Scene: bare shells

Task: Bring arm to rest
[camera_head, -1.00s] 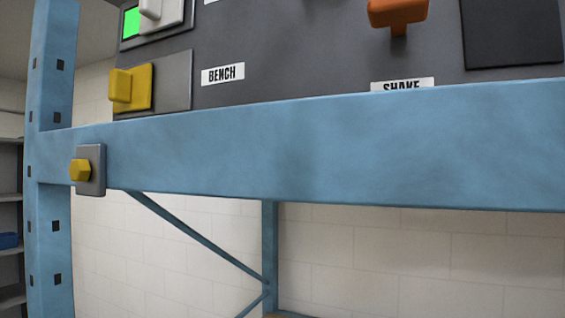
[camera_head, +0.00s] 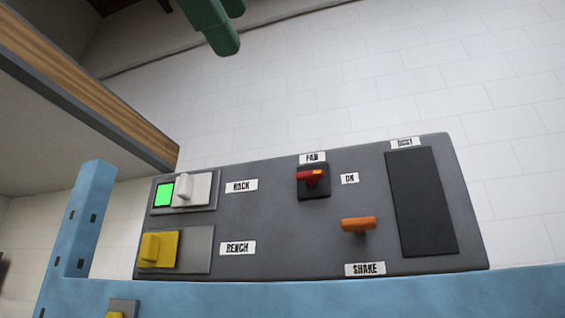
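A dark green, rounded part with a second rounded tip beside it shows at the top edge; it appears to be my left gripper (camera_head: 231,31). It is high above the grey control panel (camera_head: 290,243), with clear space between them, and touches nothing that I can see. Most of it and its arm are cut off by the frame, so its opening is not clear. I see nothing held in it. My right gripper is not in view.
The panel carries a white switch (camera_head: 184,187) by a lit green lamp, a yellow switch (camera_head: 160,250), a red knob (camera_head: 313,176) and an orange handle (camera_head: 358,224). A blue rack beam (camera_head: 330,297) runs below. A wood-edged shelf (camera_head: 90,84) juts in at left.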

